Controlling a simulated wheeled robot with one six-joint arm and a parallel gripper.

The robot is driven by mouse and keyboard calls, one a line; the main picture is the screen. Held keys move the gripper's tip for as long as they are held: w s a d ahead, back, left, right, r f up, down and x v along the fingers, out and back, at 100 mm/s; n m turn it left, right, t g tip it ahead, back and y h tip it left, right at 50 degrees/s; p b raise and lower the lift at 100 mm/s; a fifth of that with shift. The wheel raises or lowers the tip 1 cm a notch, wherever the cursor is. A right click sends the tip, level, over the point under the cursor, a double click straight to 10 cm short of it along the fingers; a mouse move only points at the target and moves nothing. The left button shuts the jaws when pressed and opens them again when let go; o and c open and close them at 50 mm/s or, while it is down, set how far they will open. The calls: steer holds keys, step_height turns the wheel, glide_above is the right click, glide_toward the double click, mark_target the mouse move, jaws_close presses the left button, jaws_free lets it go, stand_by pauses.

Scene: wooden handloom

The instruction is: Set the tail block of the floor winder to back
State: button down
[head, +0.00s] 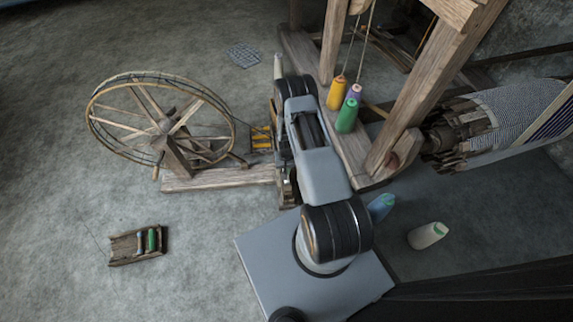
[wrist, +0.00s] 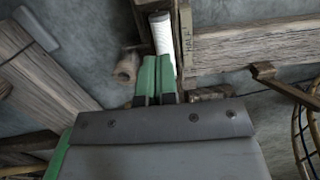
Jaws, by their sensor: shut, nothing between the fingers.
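The floor winder shows in the head view, with a spoked wheel (head: 160,120) on a wooden base beam (head: 215,179). The beam's right end is hidden behind my arm. In the wrist view the beam (wrist: 250,47) runs in from the right, and a wooden piece marked with what looks like "HALF" (wrist: 187,38) stands at its left end. I cannot tell which part is the tail block. A white cylinder (wrist: 163,38) is just beyond my fingertips, left of the marked wood. My gripper (wrist: 157,62) has green fingers, shut and empty; contact with the cylinder cannot be told.
A small wooden tray (head: 124,251) lies on the floor at lower left. A pale shuttle-like piece (head: 428,235) lies at right.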

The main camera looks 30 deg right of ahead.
mark_target(288, 188)
steer(key=shift+s+a+f+b, duration=0.2)
steer(key=shift+s+a+f, duration=0.15)
steer(key=shift+s+f, duration=0.45)
steer(key=shift+s+a+f+b, duration=0.2)
steer(key=shift+s+a+f, duration=0.25)
steer(key=shift+s, duration=0.45)
steer(key=shift+d+f, duration=0.1)
steer(key=shift+s, duration=0.15)
steer(key=shift+s+a+f, duration=0.1)
steer(key=shift+s+a, duration=0.15)
steer(key=shift+s, duration=0.35)
steer(key=shift+s+a+f, duration=0.1)
steer(key=shift+s+a, duration=0.1)
steer(key=shift+s, duration=0.35)
steer(key=w+r, duration=0.1)
steer(key=w+d+r, duration=0.1)
steer(key=w, duration=0.1)
steer(key=shift+w+d, duration=0.15)
steer(key=shift+w, duration=0.15)
step_height(288, 188, up, 10)
steer(key=w+p, duration=0.2)
steer(key=p, duration=0.2)
steer(key=shift+d, duration=0.4)
